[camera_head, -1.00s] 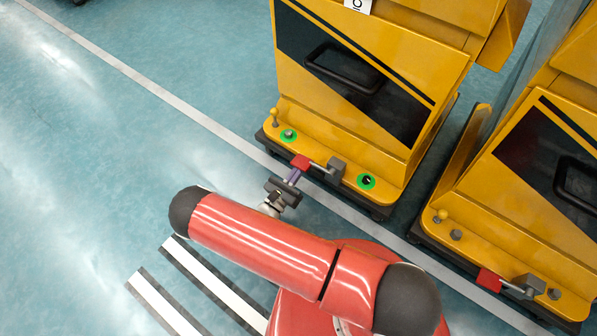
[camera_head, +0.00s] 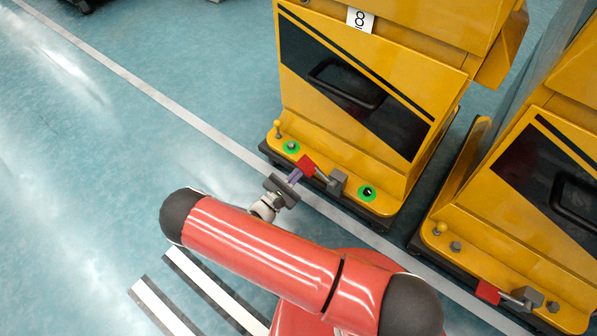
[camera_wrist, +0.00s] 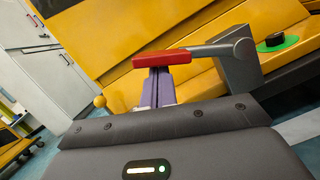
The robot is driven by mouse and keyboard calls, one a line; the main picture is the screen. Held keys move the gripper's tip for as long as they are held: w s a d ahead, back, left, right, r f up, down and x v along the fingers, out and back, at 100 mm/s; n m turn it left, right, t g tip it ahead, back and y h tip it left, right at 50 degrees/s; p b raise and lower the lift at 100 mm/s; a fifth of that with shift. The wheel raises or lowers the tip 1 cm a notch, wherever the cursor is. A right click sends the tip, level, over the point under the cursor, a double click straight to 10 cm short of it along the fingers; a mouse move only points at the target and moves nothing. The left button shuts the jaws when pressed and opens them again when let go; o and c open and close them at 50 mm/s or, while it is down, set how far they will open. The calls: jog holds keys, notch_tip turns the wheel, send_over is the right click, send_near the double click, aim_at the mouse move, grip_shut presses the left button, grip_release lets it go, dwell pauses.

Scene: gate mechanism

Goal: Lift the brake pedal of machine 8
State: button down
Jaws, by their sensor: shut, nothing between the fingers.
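Machine 8 is the yellow machine with a white number plate (camera_head: 360,19) in the head view. Its brake pedal (camera_head: 306,166) is a red pad on a grey metal arm, held by a grey bracket (camera_head: 337,182) on the front ledge. The pad stands tilted up, higher than the neighbouring machine's pedal. My gripper (camera_head: 296,175) is shut and empty, with its purple fingers at the pad's near side. In the wrist view the red pad (camera_wrist: 160,60) lies across the finger tips (camera_wrist: 158,76), which are under it and seem to touch it.
A yellow knob lever (camera_head: 278,129) and a green-ringed button (camera_head: 291,147) are left of the pedal; a green-ringed black knob (camera_head: 367,193) is right. A second yellow machine with its own red pedal (camera_head: 487,291) stands at right. The floor (camera_head: 110,160) at left is clear.

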dwell(0.5)
jog(key=s+a+f+b, duration=0.3)
jog(key=s+a+f, duration=0.2)
jog(key=a, duration=0.3)
jog(key=shift+s+f, duration=0.4)
jog(key=shift+s, duration=0.1)
jog(key=shift+a, duration=0.1)
jog(key=d+r+m+g+y+p, duration=0.15)
jog(key=d+r+m+g, duration=0.3)
jog(key=r, duration=0.45)
jog(key=d+r+m+g+y+p, duration=0.1)
jog(key=d+r+m+g+p, duration=0.1)
jog(key=d+r+m+g, duration=0.5)
jog(key=d+r+m+g+y+p, duration=0.1)
jog(key=d+r+m+g+y, duration=0.2)
jog(key=r, duration=0.8)
jog(key=s+d+r+m+t+y+p, duration=0.2)
jog(key=s+r, duration=0.5)
jog(key=r, duration=0.4)
jog(key=s+d+r+m+t+y+p, duration=0.3)
jog(key=s+d+r+m+y, duration=0.2)
jog(key=r, duration=0.7)
jog(key=s+m+y, duration=0.1)
jog(key=s+m, duration=0.1)
jog(key=shift+s+d+p, duration=0.2)
jog(key=shift+s+p, duration=0.1)
jog(key=shift+s, duration=0.05)
